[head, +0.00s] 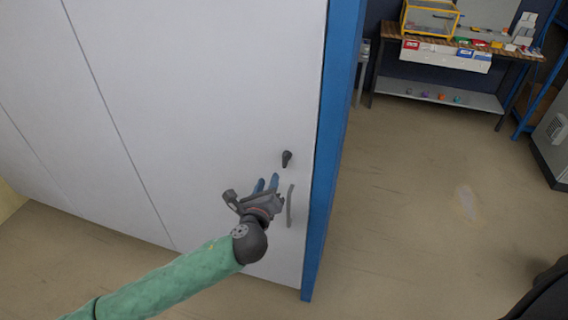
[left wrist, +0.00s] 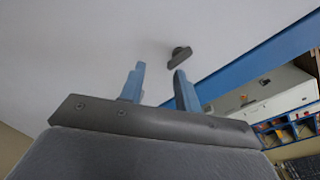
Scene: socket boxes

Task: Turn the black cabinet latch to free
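The black latch (head: 287,158) is a small knob on the white cabinet door (head: 200,90), near its right edge and above a grey handle (head: 290,205). It also shows in the left wrist view (left wrist: 180,57), just beyond the fingertips. My left gripper (head: 267,181) is below and slightly left of the latch. Its two blue fingers are apart with nothing between them, as the left wrist view (left wrist: 158,68) shows. The fingers are not on the latch. My right gripper is not in view.
A blue frame post (head: 335,150) borders the door's right side. A workbench (head: 450,45) with a yellow-framed box (head: 430,18) and several small boxes stands at the back right. A grey cabinet (head: 552,130) is at the far right. The floor between is clear.

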